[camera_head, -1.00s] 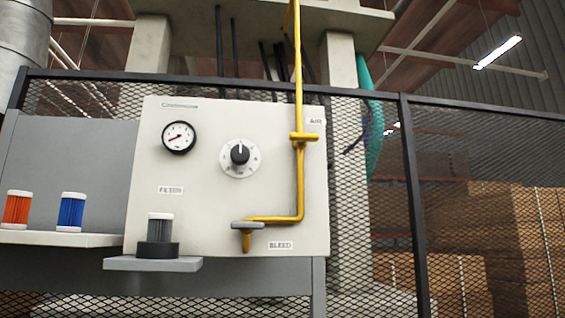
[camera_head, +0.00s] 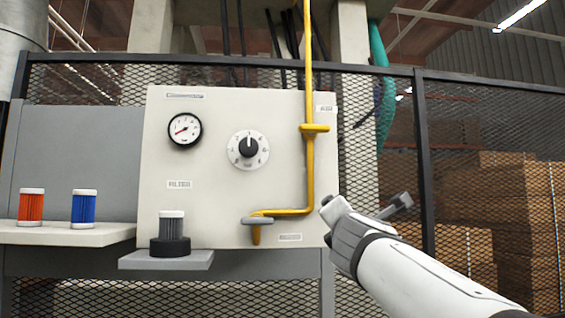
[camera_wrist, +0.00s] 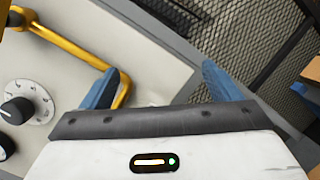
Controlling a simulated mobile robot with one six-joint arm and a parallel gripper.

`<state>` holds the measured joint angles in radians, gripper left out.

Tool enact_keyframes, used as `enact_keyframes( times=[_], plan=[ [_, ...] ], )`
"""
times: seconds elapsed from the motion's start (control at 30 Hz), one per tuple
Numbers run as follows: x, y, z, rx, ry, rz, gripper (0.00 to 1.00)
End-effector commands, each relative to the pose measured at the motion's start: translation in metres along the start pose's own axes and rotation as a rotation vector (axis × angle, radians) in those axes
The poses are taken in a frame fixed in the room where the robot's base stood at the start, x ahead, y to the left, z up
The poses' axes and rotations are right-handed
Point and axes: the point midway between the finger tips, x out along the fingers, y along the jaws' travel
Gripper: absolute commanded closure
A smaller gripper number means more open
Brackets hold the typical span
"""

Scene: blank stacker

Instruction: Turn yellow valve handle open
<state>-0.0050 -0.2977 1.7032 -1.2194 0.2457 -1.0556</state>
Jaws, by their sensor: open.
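The yellow valve handle (camera_head: 314,128) is a short crossbar on the upright yellow pipe (camera_head: 310,170), at the right side of the pale panel. It lies roughly level, across the pipe. My gripper (camera_head: 372,210) is lower and to the right of the handle, by the panel's right edge, apart from it. In the wrist view my gripper (camera_wrist: 161,82) is open, with blue fingertips spread and nothing between them. The left finger overlaps the pipe's bend in that view; I cannot tell whether they touch. A yellow part, probably the handle (camera_wrist: 15,18), is cut off at the upper left.
The panel (camera_head: 210,110) carries a gauge (camera_head: 185,130), a dial (camera_head: 248,148) and a grey-topped bleed valve (camera_head: 257,220). Orange (camera_head: 31,207) and blue (camera_head: 84,208) filters stand on a left shelf. A grey filter (camera_head: 171,225) stands on the lower ledge. Mesh fence (camera_head: 480,130) lies behind.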

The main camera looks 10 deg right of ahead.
Motion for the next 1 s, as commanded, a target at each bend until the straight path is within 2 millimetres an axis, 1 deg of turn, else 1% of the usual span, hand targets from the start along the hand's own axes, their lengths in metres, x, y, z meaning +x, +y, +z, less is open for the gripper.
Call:
enact_keyframes(
  times=[0.03, 0.1, 0.2, 0.3, 0.37, 0.47, 0.8, 0.9, 1.0],
  plan=[
    [0.003, 0.044, 0.024, -0.159, -0.030, 0.090, 0.16],
    [0.002, 0.087, 0.044, -0.370, -0.074, 0.188, 0.16],
    [-0.002, 0.129, 0.063, -0.606, -0.131, 0.279, 0.16],
    [-0.006, 0.153, 0.072, -0.753, -0.170, 0.329, 0.16],
    [-0.006, 0.160, 0.075, -0.802, -0.184, 0.342, 0.16],
    [-0.001, 0.167, 0.076, -0.835, -0.191, 0.351, 0.16],
    [0.046, 0.186, 0.079, -0.832, -0.190, 0.348, 0.16],
    [0.056, 0.189, 0.079, -0.832, -0.190, 0.347, 0.16],
    [0.062, 0.191, 0.079, -0.831, -0.191, 0.347, 0.16]
  ],
)
